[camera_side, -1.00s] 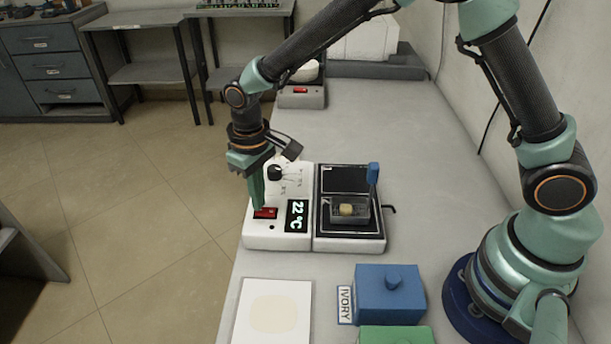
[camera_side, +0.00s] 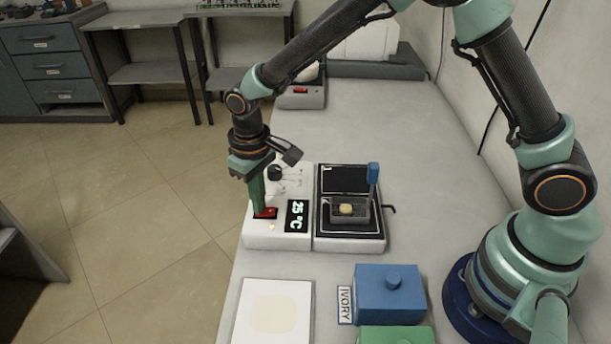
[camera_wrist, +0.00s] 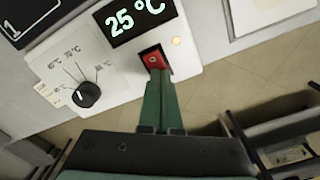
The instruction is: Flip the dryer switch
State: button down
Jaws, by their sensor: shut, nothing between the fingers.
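The dryer (camera_side: 276,241) is a white box on the bench with a black heating plate (camera_side: 349,240) on its right half. Its red switch (camera_side: 265,213) is at the front left of the panel and also shows in the wrist view (camera_wrist: 154,60). The display (camera_side: 297,215) reads 25 °C. A small lamp (camera_side: 271,227) beside the switch glows orange. The black knob (camera_wrist: 86,94) sits behind the switch. My gripper (camera_side: 260,210) is shut and empty, its green fingertips at the switch and covering part of it; they appear to touch it.
A small metal basket (camera_side: 362,214) with a blue handle and a yellowish piece (camera_side: 346,210) stands on the plate. In front lie a white sheet (camera_side: 273,318), a blue lidded box (camera_side: 389,295) and a green box (camera_side: 396,335). Another device (camera_side: 301,97) stands behind. The bench's left edge is close to the dryer.

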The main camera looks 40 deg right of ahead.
notch_tip(320, 180, up, 7)
dwell(0.8)
jog(key=s+d+r+m+t, duration=0.1)
jog(key=s+d+r+t, duration=0.3)
jog(key=d+r, duration=0.65)
jog(key=s+d+r+m+t, duration=0.1)
jog(key=s+d+m, duration=0.1)
jog(key=s+d, duration=0.6)
jog(key=shift+s+d+r+t, duration=0.15)
jog(key=shift+s+r+t, duration=0.2)
jog(key=shift+s, duration=0.1)
